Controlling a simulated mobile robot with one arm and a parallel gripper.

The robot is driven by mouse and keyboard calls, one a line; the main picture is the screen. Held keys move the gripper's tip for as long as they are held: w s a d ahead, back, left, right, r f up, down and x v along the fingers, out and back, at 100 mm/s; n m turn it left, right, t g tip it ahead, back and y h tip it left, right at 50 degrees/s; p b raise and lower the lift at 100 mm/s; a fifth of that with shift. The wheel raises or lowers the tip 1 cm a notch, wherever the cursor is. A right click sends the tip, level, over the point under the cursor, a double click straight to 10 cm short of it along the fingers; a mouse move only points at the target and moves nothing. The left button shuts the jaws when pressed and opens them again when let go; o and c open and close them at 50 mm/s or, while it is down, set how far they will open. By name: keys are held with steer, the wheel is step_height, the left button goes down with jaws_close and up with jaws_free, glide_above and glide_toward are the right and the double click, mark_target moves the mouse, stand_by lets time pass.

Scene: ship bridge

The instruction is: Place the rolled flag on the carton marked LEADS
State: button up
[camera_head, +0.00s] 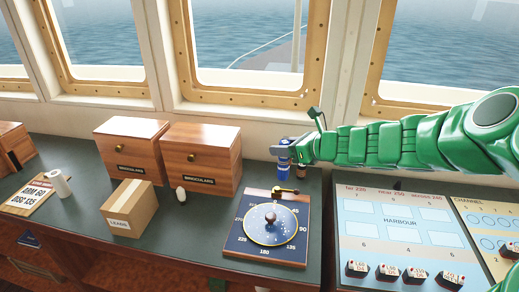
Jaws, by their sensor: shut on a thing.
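The carton marked LEADS (140,214) is a small closed brown box with a tape strip on top. It stands on the dark counter in front of the wooden boxes, and its top is bare. My gripper (288,153) is at the end of the green arm, near the back of the counter, well to the right of the carton. It is shut on a small blue roll with a pale band, which looks like the rolled flag (284,149). The fingers partly hide it, and I cannot tell whether it touches the counter.
Two wooden boxes marked BINOCULARS (131,147) (201,158) stand behind the carton. A small white object (181,195) stands right of it. A dial board (265,255) lies below my gripper. A white roll (60,184) and a sign (27,198) lie left. A harbour panel (400,247) is right.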

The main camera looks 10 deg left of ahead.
steer(key=shift+s, duration=0.1)
steer(key=s+a+r+n+g+y, duration=0.15)
steer(key=s+a+r, duration=0.25)
steer(key=s+a, duration=0.55)
steer(key=s+a+r+n+g, duration=0.3)
steer(key=s+a, duration=0.3)
steer(key=a, duration=0.7)
steer(key=s+a+r+n+g, duration=0.2)
steer(key=s+a+r+g, duration=0.15)
steer(key=s+a, duration=0.55)
steer(key=w+a+f, duration=0.9)
steer(key=a+f, duration=0.3)
steer(key=a, duration=0.1)
steer(key=shift+w+f+t, duration=0.15)
steer(key=shift+w+t, duration=0.2)
steer(key=shift+t, duration=0.05)
steer(key=shift+f, duration=0.1)
steer(key=o, duration=1.1)
